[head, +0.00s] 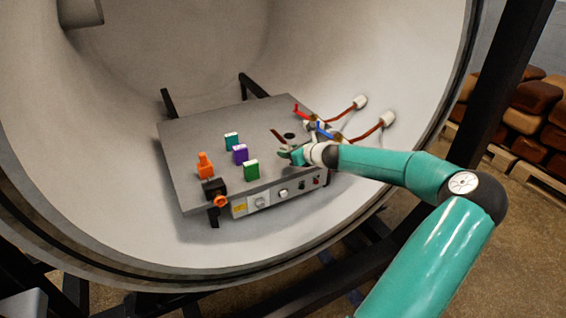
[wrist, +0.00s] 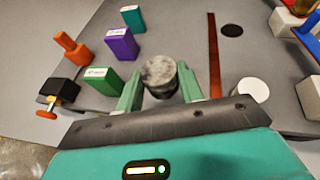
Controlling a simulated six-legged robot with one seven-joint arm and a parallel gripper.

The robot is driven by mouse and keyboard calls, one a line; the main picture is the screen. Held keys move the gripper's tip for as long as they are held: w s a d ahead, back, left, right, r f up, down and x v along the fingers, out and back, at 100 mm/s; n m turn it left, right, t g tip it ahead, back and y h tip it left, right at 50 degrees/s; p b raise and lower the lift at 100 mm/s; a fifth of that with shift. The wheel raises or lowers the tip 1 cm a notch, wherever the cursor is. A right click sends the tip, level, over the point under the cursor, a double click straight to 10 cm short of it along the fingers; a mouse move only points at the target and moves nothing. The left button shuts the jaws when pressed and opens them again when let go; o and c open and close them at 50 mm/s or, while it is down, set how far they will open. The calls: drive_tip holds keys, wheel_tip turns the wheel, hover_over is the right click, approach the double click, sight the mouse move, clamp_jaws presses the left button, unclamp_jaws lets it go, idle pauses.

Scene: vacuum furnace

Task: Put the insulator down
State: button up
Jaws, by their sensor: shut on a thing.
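My gripper (wrist: 159,88) is shut on a mottled grey, short round piece, which I take to be the insulator (wrist: 159,72). It sits between the two green fingers in the wrist view. In the head view my gripper (head: 290,155) is over the front right part of the grey metal plate (head: 190,130). There the insulator is small and mostly hidden by the fingers. I cannot tell whether its underside touches the plate.
Teal (head: 232,141), purple (head: 240,154) and green (head: 251,170) labelled blocks stand left of my gripper. An orange piece (head: 205,166) and black block (head: 213,188) lie further left. A brown strip (wrist: 214,55), dark hole (wrist: 232,30) and white cylinder (wrist: 251,90) are to the right.

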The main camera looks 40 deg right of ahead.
sight(283, 168)
drive_tip(key=w+f, duration=0.3)
drive_tip(key=shift+d+f, duration=0.2)
drive_tip(key=shift+f, duration=0.1)
drive_tip(key=shift+w+f, duration=0.15)
drive_tip(key=shift+f, duration=1.45)
drive_tip(key=o, duration=1)
drive_tip(key=shift+o, duration=0.2)
